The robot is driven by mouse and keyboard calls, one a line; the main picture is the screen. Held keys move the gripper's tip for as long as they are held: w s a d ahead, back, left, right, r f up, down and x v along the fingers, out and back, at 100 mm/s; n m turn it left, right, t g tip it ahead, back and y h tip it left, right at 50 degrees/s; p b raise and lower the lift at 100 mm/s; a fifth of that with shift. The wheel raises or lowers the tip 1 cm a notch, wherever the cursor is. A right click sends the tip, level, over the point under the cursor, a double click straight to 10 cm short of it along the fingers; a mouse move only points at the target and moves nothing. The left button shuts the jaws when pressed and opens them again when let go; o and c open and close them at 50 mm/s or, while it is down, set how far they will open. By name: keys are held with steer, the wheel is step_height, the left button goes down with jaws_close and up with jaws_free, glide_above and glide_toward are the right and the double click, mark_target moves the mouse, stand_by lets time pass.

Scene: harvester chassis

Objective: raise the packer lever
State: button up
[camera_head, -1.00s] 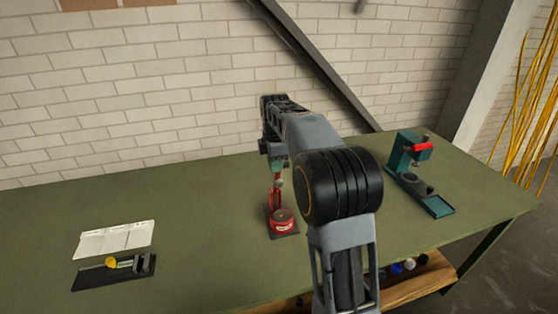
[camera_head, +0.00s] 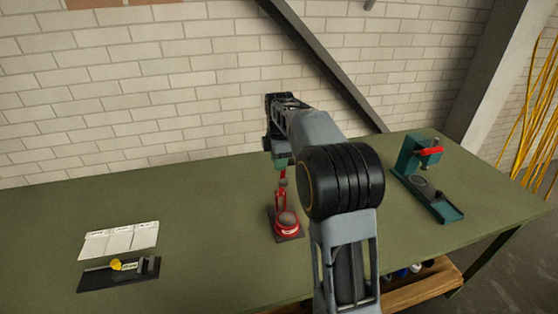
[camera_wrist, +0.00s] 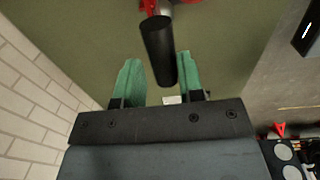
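The red packer (camera_head: 286,222) stands on a dark base plate on the green bench, partly behind my arm in the head view. Its red upright rises toward my gripper (camera_head: 281,166), which points down over it. In the wrist view the black lever handle (camera_wrist: 159,50) lies between the two teal fingers of my gripper (camera_wrist: 161,62). A narrow gap shows on the left of the handle, and the right finger is very close to it. The fingers look open around the handle. A bit of the red packer (camera_wrist: 185,2) shows at the top edge.
A teal press (camera_head: 418,160) with a red lever stands at the right of the green bench (camera_head: 190,225). White cards (camera_head: 118,240) and a dark tray (camera_head: 95,280) with a yellow-headed tool lie at the left. A brick wall (camera_head: 120,80) is behind.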

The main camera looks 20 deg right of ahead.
steer(key=shift+o, duration=1.1)
steer(key=shift+s, duration=0.1)
steer(key=shift+r, duration=0.1)
step_height(320, 180, up, 14)
steer(key=shift+s+f+p, duration=0.2)
steer(key=shift+s+p, duration=0.05)
steer(key=shift+p, duration=0.15)
